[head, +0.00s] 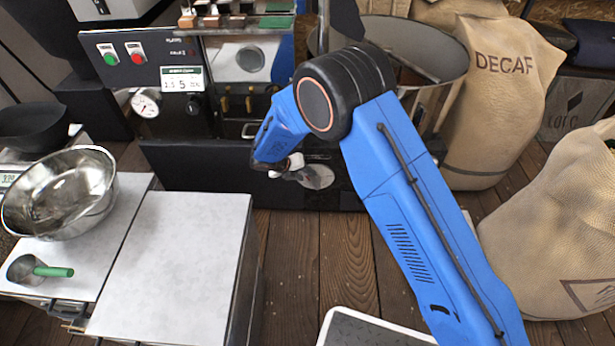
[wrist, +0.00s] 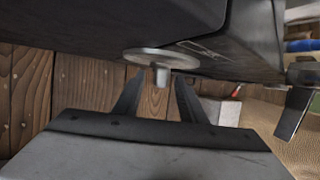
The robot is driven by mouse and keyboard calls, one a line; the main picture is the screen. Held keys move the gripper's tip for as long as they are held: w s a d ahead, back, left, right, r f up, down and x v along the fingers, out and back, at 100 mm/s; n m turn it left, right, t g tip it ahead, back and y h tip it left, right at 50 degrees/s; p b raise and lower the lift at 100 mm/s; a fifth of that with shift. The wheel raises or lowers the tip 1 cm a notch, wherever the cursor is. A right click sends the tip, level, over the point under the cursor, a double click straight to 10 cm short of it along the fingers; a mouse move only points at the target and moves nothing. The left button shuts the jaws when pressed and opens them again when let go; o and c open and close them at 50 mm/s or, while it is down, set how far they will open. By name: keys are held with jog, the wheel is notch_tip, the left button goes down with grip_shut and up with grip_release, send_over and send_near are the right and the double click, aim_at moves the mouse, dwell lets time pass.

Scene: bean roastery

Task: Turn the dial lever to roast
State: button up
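A round pale metal disc with a short stub, which looks like the dial and its lever (wrist: 162,76), sits on the dark front of the roaster in the wrist view. In the head view the disc (head: 319,177) shows low on the black front panel (head: 215,170). My gripper (wrist: 158,82) is open, its two dark fingers apart. The stub appears between the fingertips in the picture; I cannot tell whether they touch it. In the head view my blue forearm hides most of my gripper. No dial marking for roast is readable.
A control panel (head: 148,55) with green and red buttons and a gauge (head: 145,103) is above left. A pale cabinet top (head: 170,265) is clear. A DECAF sack (head: 500,100) stands right.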

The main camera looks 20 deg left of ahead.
jog(key=v, duration=1.4)
jog(key=shift+s, duration=0.15)
jog(key=shift+a+r, duration=0.1)
